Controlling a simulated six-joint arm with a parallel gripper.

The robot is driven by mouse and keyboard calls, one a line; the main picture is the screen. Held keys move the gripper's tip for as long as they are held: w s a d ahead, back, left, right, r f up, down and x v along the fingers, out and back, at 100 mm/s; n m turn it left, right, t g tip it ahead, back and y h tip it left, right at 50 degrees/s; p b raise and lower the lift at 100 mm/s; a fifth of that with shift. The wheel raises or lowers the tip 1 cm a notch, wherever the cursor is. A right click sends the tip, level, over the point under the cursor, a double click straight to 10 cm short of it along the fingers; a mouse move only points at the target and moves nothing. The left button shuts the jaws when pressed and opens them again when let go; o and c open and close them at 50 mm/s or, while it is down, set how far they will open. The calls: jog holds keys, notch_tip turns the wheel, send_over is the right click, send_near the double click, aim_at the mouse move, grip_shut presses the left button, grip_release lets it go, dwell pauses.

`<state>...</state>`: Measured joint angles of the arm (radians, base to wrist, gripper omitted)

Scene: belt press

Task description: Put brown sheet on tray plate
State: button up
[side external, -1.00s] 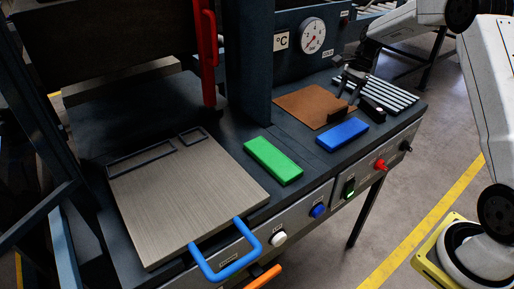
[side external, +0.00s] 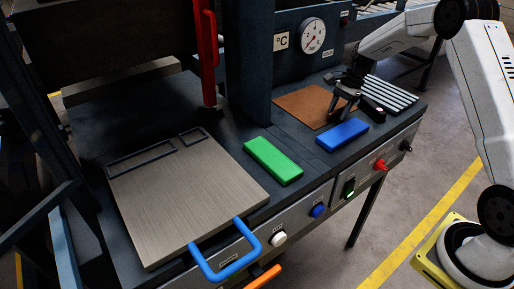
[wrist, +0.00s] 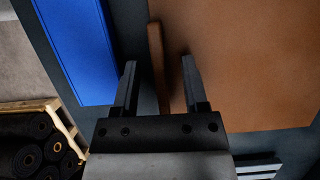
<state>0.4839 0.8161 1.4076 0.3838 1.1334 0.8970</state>
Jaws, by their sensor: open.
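The brown sheet (side external: 299,104) lies flat on the dark bench top behind the blue block. In the wrist view the brown sheet (wrist: 245,60) fills the right side, with a narrow brown raised strip (wrist: 157,55) along its edge. My gripper (side external: 341,117) is over the sheet's right end, beside the blue block. In the wrist view my gripper (wrist: 158,64) is open, with the strip between its two fingers and a gap on each side. The tray plate (side external: 185,195) is a bare brushed metal plate with a blue handle (side external: 230,262), at the left front.
A dark upright column (side external: 249,70) and a red handle (side external: 208,55) stand behind. A ribbed light rack (side external: 392,93) is right of the sheet.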

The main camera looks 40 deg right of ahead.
jog(key=shift+f, duration=0.2)
dwell(0.6)
grip_shut()
